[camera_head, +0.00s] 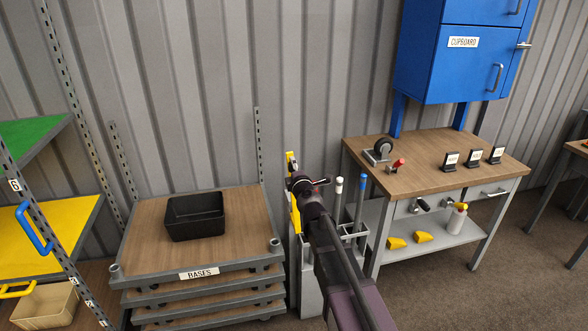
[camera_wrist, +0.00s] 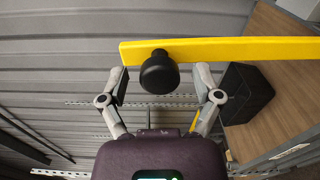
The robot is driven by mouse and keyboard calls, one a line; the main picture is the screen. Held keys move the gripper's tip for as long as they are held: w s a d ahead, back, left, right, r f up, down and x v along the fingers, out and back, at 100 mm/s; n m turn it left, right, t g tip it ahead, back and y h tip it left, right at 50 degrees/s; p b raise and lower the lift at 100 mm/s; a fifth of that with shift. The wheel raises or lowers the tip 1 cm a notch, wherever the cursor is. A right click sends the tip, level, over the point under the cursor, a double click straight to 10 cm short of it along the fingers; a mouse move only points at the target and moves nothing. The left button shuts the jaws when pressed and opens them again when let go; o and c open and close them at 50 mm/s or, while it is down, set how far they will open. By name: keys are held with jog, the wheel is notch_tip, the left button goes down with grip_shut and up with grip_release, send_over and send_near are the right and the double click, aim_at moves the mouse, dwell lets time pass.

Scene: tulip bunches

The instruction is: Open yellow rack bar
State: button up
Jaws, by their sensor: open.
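The yellow bar (camera_wrist: 235,50) runs across the top of the wrist view, with a round black knob (camera_wrist: 159,74) on it. In the head view the yellow bar (camera_head: 291,163) stands upright just right of the BASES rack (camera_head: 268,207), partly hidden by my arm. My gripper (camera_wrist: 161,84) is open. Its two fingers are on either side of the knob, with visible gaps, and the knob is not gripped. In the head view my gripper (camera_head: 302,184) is at the bar; its fingers are hard to make out there.
A black bin (camera_head: 196,216) sits on the rack's top board. A grey holder with tubes (camera_head: 338,195) stands right of my arm. Further right are a workbench (camera_head: 435,172) and a blue cupboard (camera_head: 455,75). A shelf with green and yellow boards (camera_head: 52,235) is at left.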

jog(key=v, duration=1.1)
jog(key=shift+s, duration=0.25)
